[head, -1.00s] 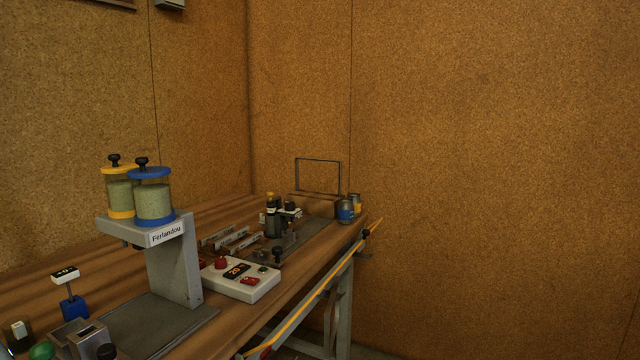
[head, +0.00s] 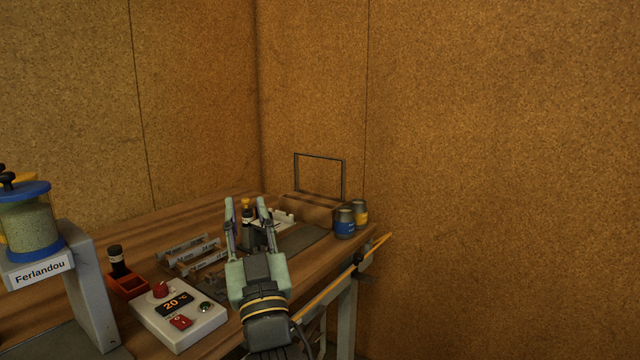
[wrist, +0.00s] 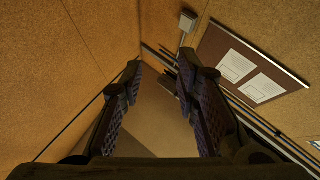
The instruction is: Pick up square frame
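The square frame (head: 345,178) is a thin dark outline standing upright at the far end of the workbench, near the corner of the walls. My gripper (head: 249,204) shows in the head view in front of the bench, left of and nearer than the frame. Its two fingers point up and are spread apart with nothing held. The frame is not seen in that view.
A control box (head: 178,315) and the Ferlandou stand (head: 85,290) are at the left. Metal racks (head: 190,250) lie mid-bench. The air above the frame is clear.

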